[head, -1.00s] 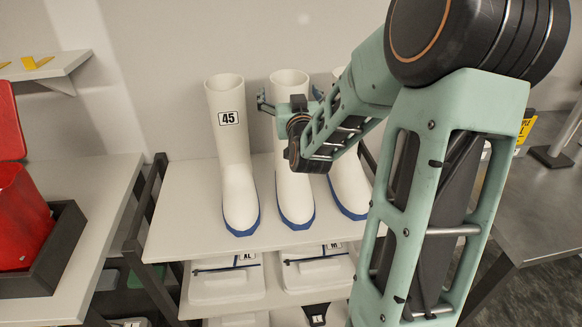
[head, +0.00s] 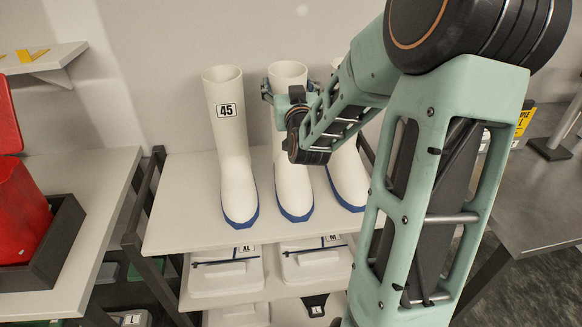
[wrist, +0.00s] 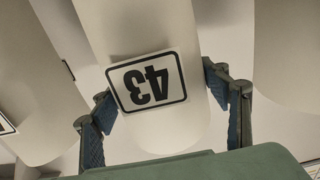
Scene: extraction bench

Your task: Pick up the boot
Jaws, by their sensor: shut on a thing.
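Three white boots with blue soles stand upright in a row on the top shelf (head: 180,215). The left boot (head: 233,150) carries a "45" label. My gripper (head: 290,90) is at the upper shaft of the middle boot (head: 292,190), shut on it, with one finger on each side. In the wrist view, this boot (wrist: 130,35) shows a "43" label, upside down, between the two fingers. The right boot (head: 348,178) is partly hidden behind my arm. The middle boot's sole still appears to rest on the shelf.
Lower shelves hold white folded packs labelled XL (head: 225,270) and M (head: 318,262). A red container (head: 22,215) in a dark tray (head: 50,240) stands on the left bench. A grey metal table (head: 530,200) is at the right. The neighbouring boots stand close on both sides.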

